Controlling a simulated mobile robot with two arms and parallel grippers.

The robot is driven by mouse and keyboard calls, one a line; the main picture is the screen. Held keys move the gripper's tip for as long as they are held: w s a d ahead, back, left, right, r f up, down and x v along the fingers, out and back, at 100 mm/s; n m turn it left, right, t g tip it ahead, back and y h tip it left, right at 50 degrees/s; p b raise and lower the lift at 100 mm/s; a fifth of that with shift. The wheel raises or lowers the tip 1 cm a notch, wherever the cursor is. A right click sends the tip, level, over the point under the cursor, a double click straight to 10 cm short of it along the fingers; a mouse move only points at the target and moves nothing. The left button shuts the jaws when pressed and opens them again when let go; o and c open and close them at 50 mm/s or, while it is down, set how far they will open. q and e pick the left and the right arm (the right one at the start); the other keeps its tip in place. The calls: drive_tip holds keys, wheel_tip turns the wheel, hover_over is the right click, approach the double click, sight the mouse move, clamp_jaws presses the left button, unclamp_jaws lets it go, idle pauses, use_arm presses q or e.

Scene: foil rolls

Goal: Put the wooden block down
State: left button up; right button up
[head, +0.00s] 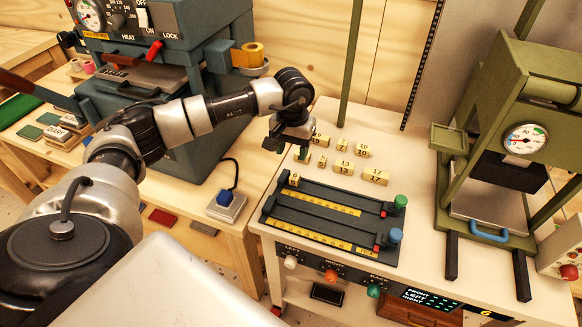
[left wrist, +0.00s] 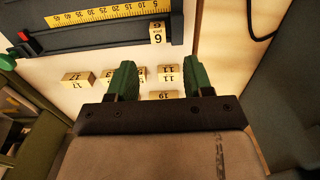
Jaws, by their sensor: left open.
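Several small wooden blocks with printed numbers are in view. The block marked 6 (head: 294,180) is at the left end of the dark slotted fixture (head: 330,214). It also shows in the left wrist view (left wrist: 157,33), just beyond the fingertips, at the end of the yellow scale. My left gripper (head: 290,150) is above the table behind the fixture. In the left wrist view its green fingers (left wrist: 160,68) are spread apart with nothing held between them. A block marked 11 (left wrist: 167,73) lies on the table below the gap. My right gripper is out of view.
Other numbered blocks, such as the 17 block (head: 375,176), lie on the table behind the fixture. Green (head: 401,201) and blue (head: 395,235) knobs are at its right end. A green press with a gauge (head: 525,138) stands right. A blue-grey machine (head: 170,130) stands left.

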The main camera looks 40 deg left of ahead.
use_arm(q)
drive_tip(key=shift+r, duration=1.65)
